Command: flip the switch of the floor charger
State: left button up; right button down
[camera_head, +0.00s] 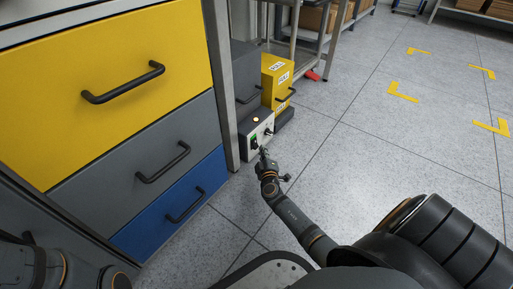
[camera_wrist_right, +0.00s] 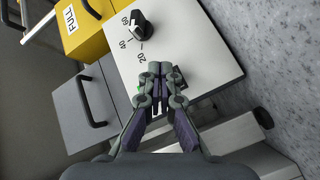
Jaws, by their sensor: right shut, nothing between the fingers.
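The floor charger (camera_head: 243,141) is a low box with a pale front panel, standing on the floor just right of the drawer cabinet. A green-lit switch (camera_head: 254,141) and a small amber light show on its panel. My right gripper (camera_head: 263,152) is shut and empty, close in front of the panel beside the switch. In the right wrist view the shut fingers (camera_wrist_right: 162,76) are over the white panel (camera_wrist_right: 190,50), below a black dial (camera_wrist_right: 142,24).
The drawer cabinet (camera_head: 130,120), with yellow, grey and blue fronts, stands close on the left. A yellow box (camera_head: 272,82) marked FULL and a grey box (camera_head: 246,72) are behind the charger. The floor (camera_head: 370,160) to the right is clear.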

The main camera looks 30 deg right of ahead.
jog(key=shift+w, duration=0.1)
jog(key=shift+w+a+f, duration=0.1)
jog(key=shift+w+a, duration=0.05)
jog(key=shift+w, duration=0.1)
dwell(0.3)
jog(key=shift+w+a+f, duration=0.1)
jog(key=shift+w+a, duration=0.1)
jog(key=shift+w, duration=0.2)
dwell(0.8)
jog(key=shift+s+d+r, duration=0.2)
jog(key=shift+s+d, duration=0.1)
jog(key=shift+s, duration=0.45)
jog(key=shift+s, duration=0.1)
jog(key=s, duration=0.1)
jog(key=s+d+r+p, duration=0.1)
jog(key=s, duration=0.2)
jog(key=shift+s+d+r, duration=0.15)
jog(key=shift+s+d, duration=0.05)
jog(key=shift+d, duration=0.2)
